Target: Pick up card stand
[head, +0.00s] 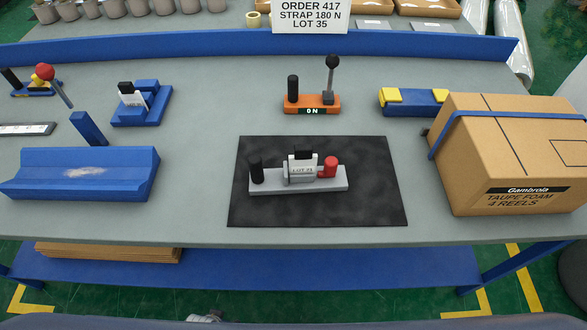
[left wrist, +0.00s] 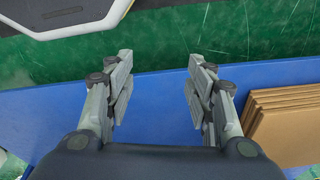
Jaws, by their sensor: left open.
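A white card (head: 310,15) reading ORDER 417, STRAP 180 N, LOT 35 stands upright at the top of the head view, behind the table's back rail; its support is not visible. A small blue block holder (head: 150,104) at the left of the table carries a white card and a black knob. I cannot tell which of these is the card stand. My left gripper (left wrist: 160,62) is open and empty in the left wrist view, its two fingers apart above the blue lower shelf, away from both. Neither gripper shows in the head view.
A grey tool (head: 262,188) with a lot label lies on a black mat (head: 370,205). An orange tool (head: 321,104) sits behind it. A carton (head: 480,130) fills the right side, a blue cradle (head: 40,185) the left. Flat cardboard (left wrist: 285,122) lies on the lower shelf (left wrist: 155,130).

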